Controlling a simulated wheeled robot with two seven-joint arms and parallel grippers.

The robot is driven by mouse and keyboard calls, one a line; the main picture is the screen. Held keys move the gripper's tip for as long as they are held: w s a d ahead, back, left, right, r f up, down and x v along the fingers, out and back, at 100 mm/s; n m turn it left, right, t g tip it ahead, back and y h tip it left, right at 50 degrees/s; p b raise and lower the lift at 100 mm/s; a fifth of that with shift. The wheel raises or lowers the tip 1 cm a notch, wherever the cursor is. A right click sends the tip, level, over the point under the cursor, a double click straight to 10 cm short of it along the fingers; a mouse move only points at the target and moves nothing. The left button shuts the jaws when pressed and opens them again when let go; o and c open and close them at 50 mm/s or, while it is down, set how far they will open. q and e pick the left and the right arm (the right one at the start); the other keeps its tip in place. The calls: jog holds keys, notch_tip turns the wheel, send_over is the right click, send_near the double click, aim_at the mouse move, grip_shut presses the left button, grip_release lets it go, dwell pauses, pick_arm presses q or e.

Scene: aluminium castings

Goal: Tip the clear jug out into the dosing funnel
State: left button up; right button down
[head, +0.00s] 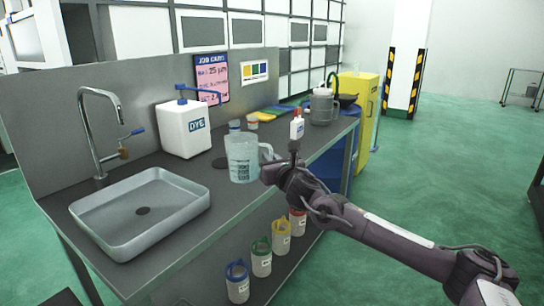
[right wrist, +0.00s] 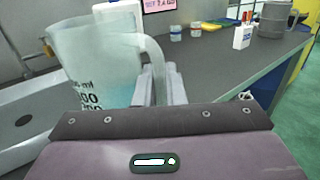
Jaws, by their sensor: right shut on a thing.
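The clear jug (head: 242,160) is upright with a printed scale on its side, at the counter's front edge right of the sink. In the right wrist view the jug (right wrist: 95,65) fills the left side. Its lower part looks bluish; the liquid level is hard to tell. My right gripper (head: 270,170) is shut on the jug's handle, and its fingers (right wrist: 160,88) show at the handle in the right wrist view. Whether the jug touches the counter is unclear. A dark funnel-like bowl (head: 348,100) is at the far end, partly hidden behind a grey jug (head: 322,108). My left gripper is not in view.
The sink (head: 140,208) with a tap lies left. A white DYE container (head: 184,130) stands behind the jug. A yellow cabinet (head: 362,120) and blue drum are beyond. Green floor is free at right.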

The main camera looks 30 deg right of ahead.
jog(key=s+a+f+y, duration=0.1)
jog(key=s+a+f, duration=0.3)
jog(key=s+a, duration=0.3)
jog(key=s+a+f+n+y, duration=0.1)
jog(key=s+a+f, duration=0.4)
jog(key=s+a, duration=0.2)
jog(key=s+a+f+n+y, duration=0.1)
jog(key=s+a+f, duration=0.4)
jog(key=a, duration=0.5)
jog(key=shift+s+a+f+y, duration=0.25)
jog(key=shift+s+y, duration=0.15)
jog(key=shift+s, duration=0.85)
